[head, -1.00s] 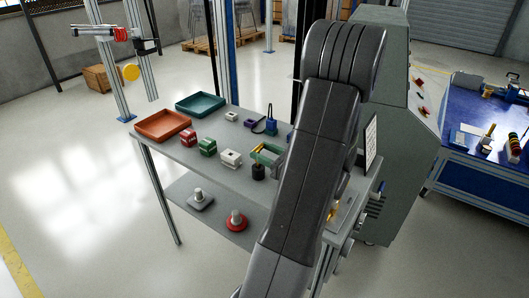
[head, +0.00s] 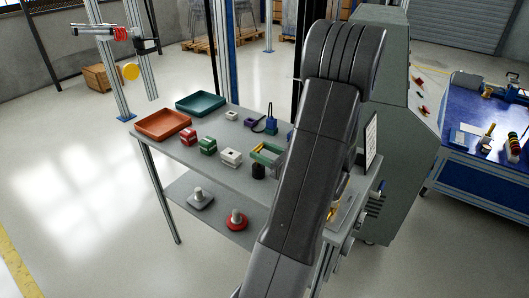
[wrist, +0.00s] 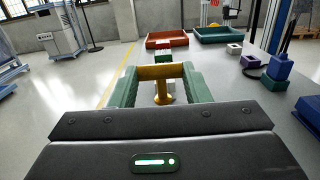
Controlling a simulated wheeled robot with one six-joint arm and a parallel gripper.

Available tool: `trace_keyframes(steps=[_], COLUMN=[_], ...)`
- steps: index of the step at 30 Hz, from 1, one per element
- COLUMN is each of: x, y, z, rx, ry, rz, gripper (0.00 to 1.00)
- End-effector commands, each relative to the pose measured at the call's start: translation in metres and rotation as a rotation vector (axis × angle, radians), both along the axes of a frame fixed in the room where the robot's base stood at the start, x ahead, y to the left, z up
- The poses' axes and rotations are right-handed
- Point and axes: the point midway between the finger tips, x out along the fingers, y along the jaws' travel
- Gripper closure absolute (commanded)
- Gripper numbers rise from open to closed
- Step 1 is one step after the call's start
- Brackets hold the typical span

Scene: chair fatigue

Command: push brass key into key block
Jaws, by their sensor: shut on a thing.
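My gripper (wrist: 159,86) is shut on the brass key (wrist: 162,73), with a green finger on each side of its crossbar. The key's stem points down to a round brass lower end. In the head view the green fingers (head: 267,152) show just left of my arm, over the table, to the right of a white slotted block (head: 231,157). In the wrist view a pale block lies mostly hidden behind the key; I cannot tell whether the key touches it. Which block is the key block is not certain from the pictures.
Green (head: 207,146) and red (head: 188,137) blocks stand left of the white one. Orange (head: 163,124) and teal (head: 201,103) trays are at the table's far end. A black cylinder (head: 258,172) stands near the front edge. A blue block (head: 271,123) stands behind. My arm hides the table's right part.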

Motion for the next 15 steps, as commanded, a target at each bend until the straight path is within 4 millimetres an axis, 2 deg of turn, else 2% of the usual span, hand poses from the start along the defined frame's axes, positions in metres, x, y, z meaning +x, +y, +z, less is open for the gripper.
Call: trace_keyframes(steps=[11,12,15], x=[-0.002,-0.002,-0.002], y=[0.000,0.000,0.000], z=[-0.017,-0.016,-0.017], rx=[0.007,0.007,0.007], ry=[0.012,0.012,0.012], rz=[0.002,0.002,0.002], gripper=[0.88,0.51,0.32])
